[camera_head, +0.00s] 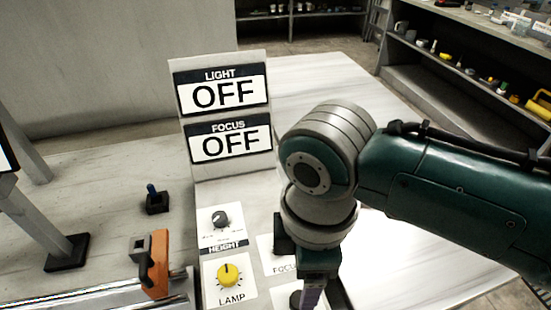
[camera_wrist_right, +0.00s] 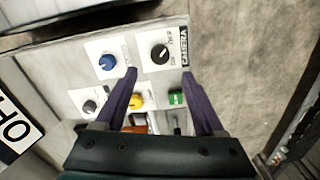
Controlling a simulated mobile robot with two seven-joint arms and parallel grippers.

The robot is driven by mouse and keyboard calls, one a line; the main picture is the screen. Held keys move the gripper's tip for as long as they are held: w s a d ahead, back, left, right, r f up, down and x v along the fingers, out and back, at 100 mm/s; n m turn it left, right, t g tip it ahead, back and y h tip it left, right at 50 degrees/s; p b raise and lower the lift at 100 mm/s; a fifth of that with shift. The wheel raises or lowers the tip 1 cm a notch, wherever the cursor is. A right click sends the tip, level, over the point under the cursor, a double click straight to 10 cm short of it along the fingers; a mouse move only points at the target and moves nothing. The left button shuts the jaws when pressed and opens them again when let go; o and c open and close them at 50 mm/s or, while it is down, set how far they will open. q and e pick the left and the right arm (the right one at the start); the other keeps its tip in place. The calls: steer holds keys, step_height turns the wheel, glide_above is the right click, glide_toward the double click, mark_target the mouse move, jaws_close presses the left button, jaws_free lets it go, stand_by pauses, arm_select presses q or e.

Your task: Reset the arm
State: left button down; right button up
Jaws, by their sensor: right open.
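My right arm comes in from the right in the head view, bent down over the control panel (camera_head: 205,180). My right gripper (camera_head: 312,294) shows only partly at the bottom edge there, with a purple finger. In the right wrist view my right gripper (camera_wrist_right: 160,75) has its two purple fingers spread apart with nothing held between them. The fingers are over the panel, with a black knob by the CAMERA label (camera_wrist_right: 160,53) and a blue knob (camera_wrist_right: 108,62) ahead. A yellow knob (camera_wrist_right: 136,102) and a green control (camera_wrist_right: 177,97) show between the fingers. My left gripper is not in view.
A sign board reads LIGHT OFF (camera_head: 222,93) and FOCUS OFF (camera_head: 230,143). The yellow LAMP knob (camera_head: 228,275) and dark HEIGHT knob (camera_head: 221,219) are left of my arm. An orange part (camera_head: 160,262) sits on a metal rail. Shelves (camera_head: 450,60) stand at the right.

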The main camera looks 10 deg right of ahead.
steer(key=shift+r, duration=0.4)
steer(key=s+a+r+m+t+y, duration=0.1)
steer(key=s+a+r+m+y, duration=0.1)
steer(key=s+m, duration=0.35)
steer(key=s+d+r+m+t+h, duration=0.1)
steer(key=s+d+r+m, duration=0.3)
steer(key=d, duration=0.2)
steer(key=s+d+r+m+t+h, duration=0.1)
steer(key=s+d+r+m+t, duration=0.1)
steer(key=s+d+r+m, duration=0.3)
step_height(320, 180, up, 32)
steer(key=w+p, duration=0.2)
steer(key=p, duration=3.2)
steer(key=shift+w+d+f+n, duration=0.15)
steer(key=shift+d+f+n, duration=0.1)
steer(key=shift+n, duration=0.2)
